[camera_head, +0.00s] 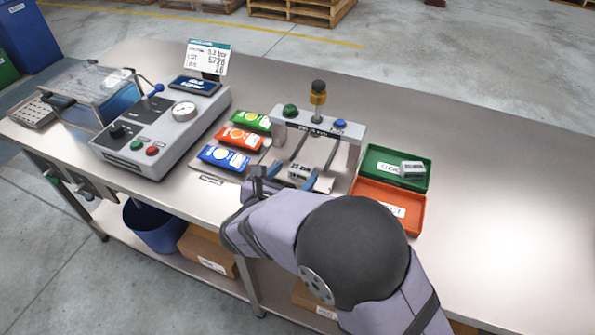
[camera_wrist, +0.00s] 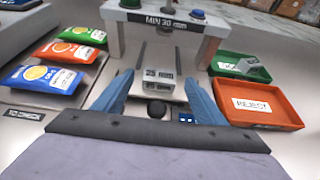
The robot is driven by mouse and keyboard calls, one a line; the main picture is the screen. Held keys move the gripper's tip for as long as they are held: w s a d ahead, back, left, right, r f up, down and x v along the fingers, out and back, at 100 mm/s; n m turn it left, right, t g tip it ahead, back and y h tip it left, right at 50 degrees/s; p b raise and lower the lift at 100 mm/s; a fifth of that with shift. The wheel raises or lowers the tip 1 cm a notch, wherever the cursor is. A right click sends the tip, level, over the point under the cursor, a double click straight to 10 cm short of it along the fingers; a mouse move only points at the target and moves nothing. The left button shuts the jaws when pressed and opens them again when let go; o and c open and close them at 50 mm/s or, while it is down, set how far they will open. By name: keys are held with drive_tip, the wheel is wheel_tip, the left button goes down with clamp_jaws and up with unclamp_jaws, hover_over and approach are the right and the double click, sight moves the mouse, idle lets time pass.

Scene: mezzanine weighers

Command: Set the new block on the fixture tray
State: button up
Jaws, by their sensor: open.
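A grey block (camera_wrist: 158,77) with a 25 mm label sits on the pale fixture tray (camera_wrist: 180,62), under the white gauge frame (camera_wrist: 150,18). My gripper (camera_head: 297,176) is open, its two blue fingers one on each side of the block, with a gap showing at both sides in the wrist view. In the head view the block (camera_head: 305,170) is partly hidden by my gripper. A round black knob (camera_wrist: 157,109) shows just in front of the block. A second grey block (camera_head: 412,169) lies in the green tray (camera_head: 383,153).
The red reject tray (camera_head: 411,225) stands right of the frame, in front of the green tray. Several coloured pouches (camera_head: 240,138) lie to the left. A grey machine (camera_head: 150,135) with a dial stands farther left. The tabletop (camera_head: 500,190) is clear at right.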

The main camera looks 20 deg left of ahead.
drive_tip(key=v, duration=0.8)
drive_tip(key=shift+s+r+b, duration=0.15)
drive_tip(key=shift+s+b, duration=0.05)
drive_tip(key=shift+b, duration=0.25)
